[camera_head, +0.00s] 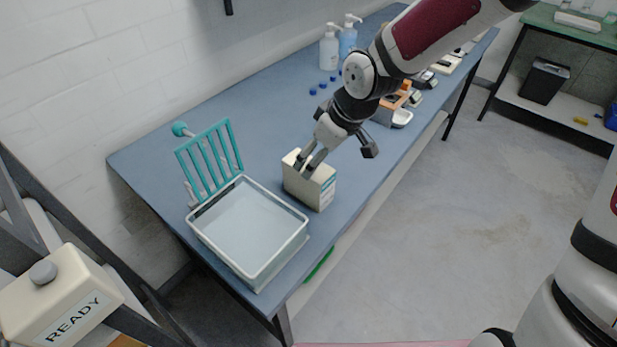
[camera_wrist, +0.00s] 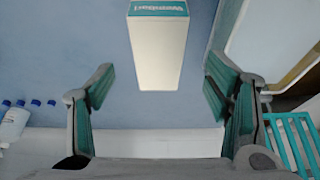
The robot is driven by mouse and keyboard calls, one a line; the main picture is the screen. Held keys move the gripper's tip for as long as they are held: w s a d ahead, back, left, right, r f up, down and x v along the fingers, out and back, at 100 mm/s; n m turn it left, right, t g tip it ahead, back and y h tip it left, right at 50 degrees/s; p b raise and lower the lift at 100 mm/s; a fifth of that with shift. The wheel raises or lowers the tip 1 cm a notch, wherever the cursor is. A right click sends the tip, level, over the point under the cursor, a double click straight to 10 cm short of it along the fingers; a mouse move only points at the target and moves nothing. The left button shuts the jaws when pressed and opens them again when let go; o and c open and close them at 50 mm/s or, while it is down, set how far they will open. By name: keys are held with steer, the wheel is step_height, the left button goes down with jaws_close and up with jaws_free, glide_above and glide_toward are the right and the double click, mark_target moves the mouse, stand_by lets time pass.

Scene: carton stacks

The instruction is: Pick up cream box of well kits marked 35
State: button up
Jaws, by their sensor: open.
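A cream box (camera_head: 309,184) with a teal label band stands upright on the blue table, close to the front edge. In the wrist view the same cream box (camera_wrist: 158,52) shows its pale face and a teal band with white lettering. The number 35 cannot be read in either view. My gripper (camera_head: 308,166) is at the box's top in the head view. In the wrist view my gripper (camera_wrist: 158,88) is open, with one finger to each side of the box and visible gaps between. The fingers do not press on the box.
A clear tray (camera_head: 262,274) and a teal rack (camera_head: 210,160) stand left of the box. A cream READY box (camera_head: 62,290) is at lower left.

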mark_target(317, 193)
steer(key=b+x, duration=0.1)
steer(key=x, duration=0.7)
steer(key=shift+w+a+f+b, duration=0.2)
steer(key=shift+w+a+b, duration=0.1)
steer(key=shift+w+a, duration=0.05)
steer(key=shift+w+a+f, duration=0.15)
steer(key=shift+w+f, duration=0.05)
steer(key=shift+f, duration=0.4)
steer(key=shift+f, duration=0.25)
steer(key=shift+c, duration=0.6)
steer(key=c, duration=1.4)
steer(key=shift+c, duration=0.2)
